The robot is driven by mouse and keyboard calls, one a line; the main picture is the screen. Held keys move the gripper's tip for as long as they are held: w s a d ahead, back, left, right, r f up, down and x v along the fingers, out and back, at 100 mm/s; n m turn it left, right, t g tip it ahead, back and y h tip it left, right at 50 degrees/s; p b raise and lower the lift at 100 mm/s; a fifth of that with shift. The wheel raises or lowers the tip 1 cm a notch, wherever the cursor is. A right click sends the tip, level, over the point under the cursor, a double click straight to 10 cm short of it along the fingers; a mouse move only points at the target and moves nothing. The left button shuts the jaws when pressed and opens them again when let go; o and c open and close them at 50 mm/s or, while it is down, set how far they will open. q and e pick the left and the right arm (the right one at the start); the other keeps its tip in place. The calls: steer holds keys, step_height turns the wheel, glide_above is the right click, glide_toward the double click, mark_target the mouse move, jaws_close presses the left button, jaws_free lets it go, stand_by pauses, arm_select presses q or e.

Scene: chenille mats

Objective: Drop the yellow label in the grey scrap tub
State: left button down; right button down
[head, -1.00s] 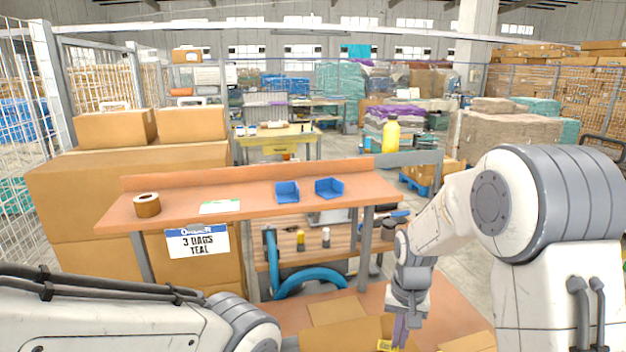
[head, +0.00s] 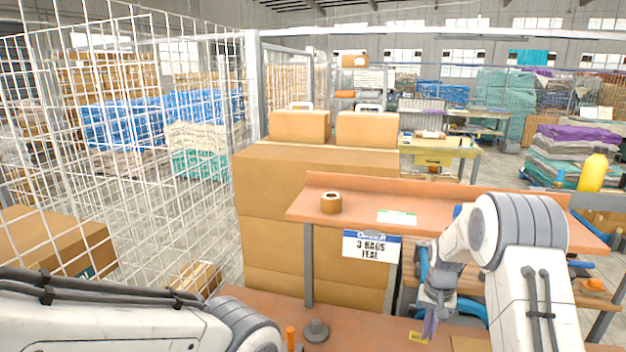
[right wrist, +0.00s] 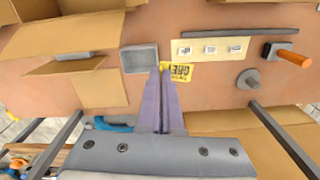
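The yellow label (head: 418,337) with dark print is at the tips of my right gripper (head: 430,328). The right wrist view also shows the label (right wrist: 179,73), with the purple fingers (right wrist: 165,70) close together on its left part. A grey open-topped tub (right wrist: 126,62) stands on the bench just left of the label in that view, and looks empty. The label appears beside the tub's right edge; its height above the bench is hard to judge. The tub is out of the head view. My left arm crosses the lower left of the head view; its gripper is out of frame.
Open cardboard boxes (right wrist: 75,83) lie left of the tub. A raised shelf (head: 362,207) holds a tape roll (head: 331,203).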

steer(key=w+d+f+m+p, duration=0.1)
steer(key=d+f, duration=0.2)
steer(key=d, duration=0.2)
steer(key=w+d+f+p, duration=0.1)
steer(key=w+d+f, duration=0.15)
steer(key=d, duration=0.25)
step_height(320, 180, down, 7)
steer(key=b, duration=0.3)
steer(key=shift+s+d+r, duration=0.15)
steer(key=shift+s+d, duration=0.25)
steer(key=shift+s, duration=0.05)
steer(key=c, duration=1)
jaws_free()
step_height(320, 180, up, 10)
steer(key=b, duration=0.3)
steer(key=shift+r, duration=0.25)
